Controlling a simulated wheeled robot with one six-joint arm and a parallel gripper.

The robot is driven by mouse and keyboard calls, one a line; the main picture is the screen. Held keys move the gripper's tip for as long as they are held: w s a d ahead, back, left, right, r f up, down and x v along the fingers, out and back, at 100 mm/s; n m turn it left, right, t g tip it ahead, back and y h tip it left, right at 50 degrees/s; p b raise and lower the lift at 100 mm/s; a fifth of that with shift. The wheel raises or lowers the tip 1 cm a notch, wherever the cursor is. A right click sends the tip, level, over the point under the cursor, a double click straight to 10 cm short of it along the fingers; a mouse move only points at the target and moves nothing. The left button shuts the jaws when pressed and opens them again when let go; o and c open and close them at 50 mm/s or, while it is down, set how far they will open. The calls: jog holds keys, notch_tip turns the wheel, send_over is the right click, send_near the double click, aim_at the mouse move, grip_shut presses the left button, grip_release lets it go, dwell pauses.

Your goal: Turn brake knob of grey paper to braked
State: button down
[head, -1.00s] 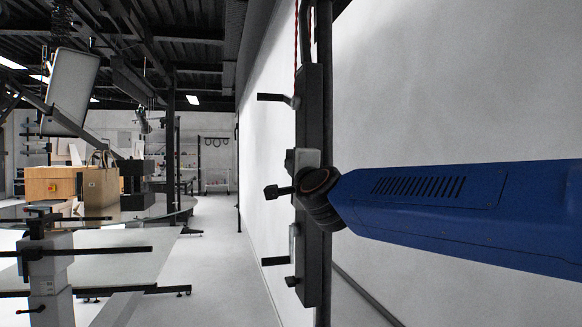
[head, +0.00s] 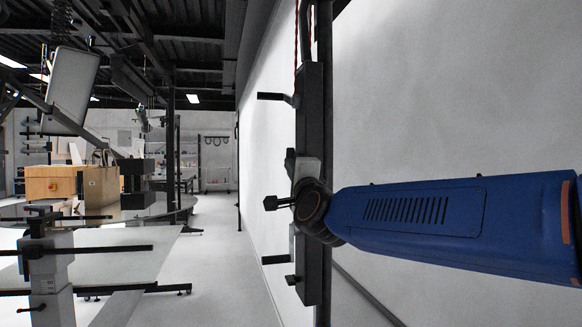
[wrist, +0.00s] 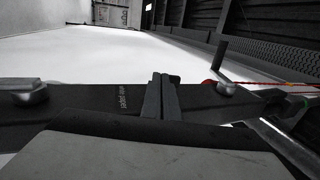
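A black upright bar (head: 313,110) by the white wall carries the brake knobs. The top knob's dark lever (head: 272,96) and the bottom one's lever (head: 274,260) both point left. The dark end of the middle brake knob (wrist: 175,79) seems to show at the fingertips; the rest is hidden. In the head view my wrist covers this spot.
In the wrist view one silver knob (wrist: 32,93) is left of my fingers, and another knob with a raised lever (wrist: 219,58) is on the right. Red cords hang at the bar's top. The pale floor left of the wall is clear; a wooden box (head: 72,183) stands farther left.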

jog(key=t, duration=0.2)
jog(key=w+f+t+y, duration=0.1)
jog(key=shift+w+a+f+t, duration=0.1)
jog(key=shift+w+a+t, duration=0.1)
jog(key=shift+t, duration=0.2)
jog(key=shift+w+f, duration=0.1)
jog(key=shift+w, duration=0.15)
jog(key=shift+w+a+f, duration=0.1)
jog(key=shift+w+a, duration=0.15)
jog(key=shift+w, duration=0.45)
jog(key=shift+w+a+f, duration=0.1)
jog(key=shift+w+a, duration=0.1)
jog(key=shift+w, duration=0.45)
dwell(1.1)
